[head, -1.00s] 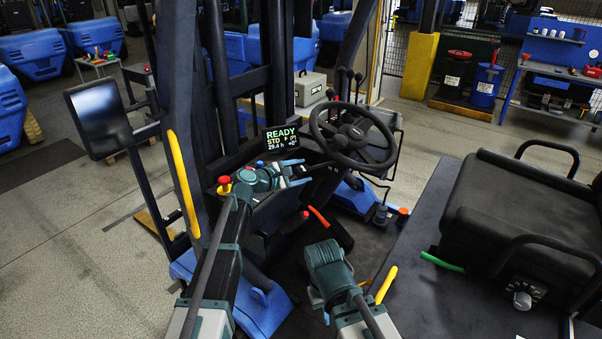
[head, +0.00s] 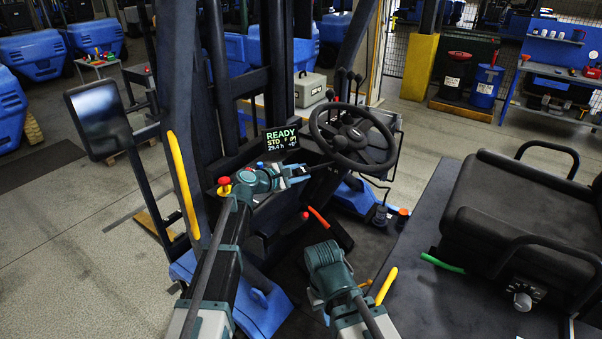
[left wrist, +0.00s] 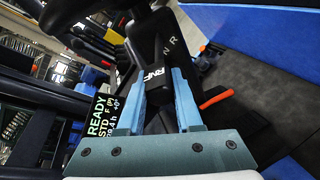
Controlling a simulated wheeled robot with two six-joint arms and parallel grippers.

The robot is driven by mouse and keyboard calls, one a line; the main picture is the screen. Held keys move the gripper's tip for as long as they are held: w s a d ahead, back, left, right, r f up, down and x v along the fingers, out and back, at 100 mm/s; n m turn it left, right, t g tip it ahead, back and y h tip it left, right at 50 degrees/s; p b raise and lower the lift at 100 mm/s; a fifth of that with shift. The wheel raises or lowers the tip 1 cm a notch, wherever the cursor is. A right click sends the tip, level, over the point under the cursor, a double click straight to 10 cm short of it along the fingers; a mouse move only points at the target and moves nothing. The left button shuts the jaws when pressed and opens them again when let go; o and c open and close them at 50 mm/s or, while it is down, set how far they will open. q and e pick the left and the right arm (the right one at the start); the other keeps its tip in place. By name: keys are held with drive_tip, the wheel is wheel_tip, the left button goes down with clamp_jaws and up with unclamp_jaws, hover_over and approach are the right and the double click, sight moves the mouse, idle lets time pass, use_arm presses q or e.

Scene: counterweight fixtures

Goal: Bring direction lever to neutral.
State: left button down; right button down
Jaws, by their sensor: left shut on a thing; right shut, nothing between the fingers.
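The direction lever is a dark stalk on the left of the steering column (left wrist: 158,45); its held end is hard to make out against the dark column. My left gripper (head: 305,176) is shut on it, left of and below the steering wheel (head: 352,135). In the left wrist view the two blue fingers (left wrist: 162,100) flank a dark part, with white R N F lettering (left wrist: 154,75) behind. The display (head: 281,137) reads READY, STD and F. My right gripper (head: 315,299) is low in front of the seat, shut and empty, its fingertips partly hidden.
A red-knobbed button (head: 224,181) stands beside my left wrist. A red-handled lever (head: 318,215) rises below the column. The black seat (head: 520,220) is at right. Yellow grab bar (head: 183,185) and mast posts stand left. Some floor space is open between column and seat.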

idle(0.8)
use_arm(q)
drive_tip(key=s+d+n+t+y+b, duration=0.1)
drive_tip(key=s+d+f+n+t+b, duration=0.1)
drive_tip(key=b, duration=0.1)
drive_tip(key=shift+s+f+t+y, duration=0.15)
drive_tip(key=shift+s+t+y, duration=0.05)
drive_tip(key=shift+t+y, duration=0.2)
drive_tip(key=c, duration=0.6)
unclamp_jaws()
drive_tip(key=shift+o, duration=0.2)
drive_tip(key=p+v, duration=0.2)
drive_tip(key=v, duration=1.1)
drive_tip(key=shift+s, duration=0.35)
